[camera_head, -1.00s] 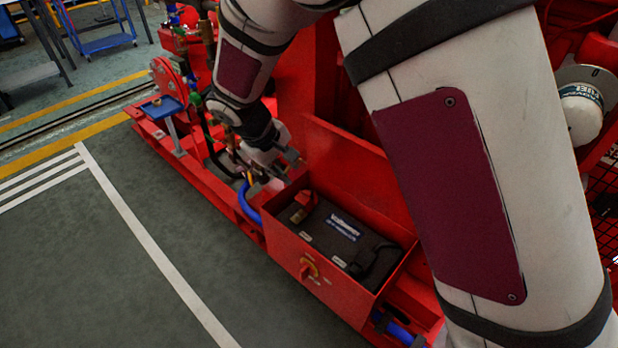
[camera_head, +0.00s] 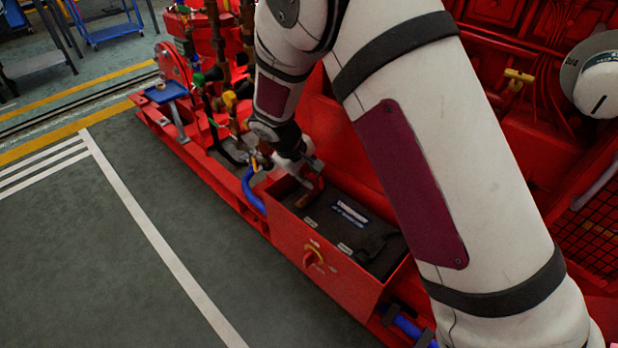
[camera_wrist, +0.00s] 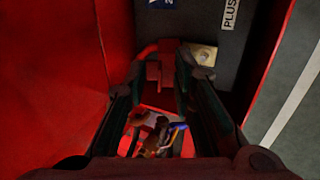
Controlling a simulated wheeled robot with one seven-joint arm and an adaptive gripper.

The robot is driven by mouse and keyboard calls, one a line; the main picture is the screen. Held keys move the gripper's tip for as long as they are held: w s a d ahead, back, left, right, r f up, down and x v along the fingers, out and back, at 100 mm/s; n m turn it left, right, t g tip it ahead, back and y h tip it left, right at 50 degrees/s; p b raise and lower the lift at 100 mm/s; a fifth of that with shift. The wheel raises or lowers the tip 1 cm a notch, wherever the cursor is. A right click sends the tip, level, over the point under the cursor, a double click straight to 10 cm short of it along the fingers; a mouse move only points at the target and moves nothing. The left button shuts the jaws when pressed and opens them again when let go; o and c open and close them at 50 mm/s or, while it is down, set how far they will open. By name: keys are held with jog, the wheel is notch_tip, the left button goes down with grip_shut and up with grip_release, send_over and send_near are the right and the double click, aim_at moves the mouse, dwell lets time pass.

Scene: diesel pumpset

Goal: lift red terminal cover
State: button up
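The red terminal cover (camera_wrist: 153,70) sits on a corner of the black battery (camera_head: 368,240), near its "PLUS" label (camera_wrist: 230,14). In the head view the cover (camera_head: 314,187) is partly hidden by my gripper (camera_head: 306,178). In the wrist view the two fingers of my gripper (camera_wrist: 160,82) stand apart, with the cover between their tips. A gap shows between the fingers, and I cannot tell whether either fingertip touches the cover.
The box walls rise close to my gripper. Pipes and valves (camera_head: 235,100) stand behind. The grey floor (camera_head: 90,260) at left is clear.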

jog(key=shift+d+f, duration=0.1)
jog(key=shift+f, duration=0.05)
grip_shut()
jog(key=shift+w+d+p, duration=0.1)
jog(key=shift+w+p, duration=0.05)
jog(key=shift+p, duration=0.2)
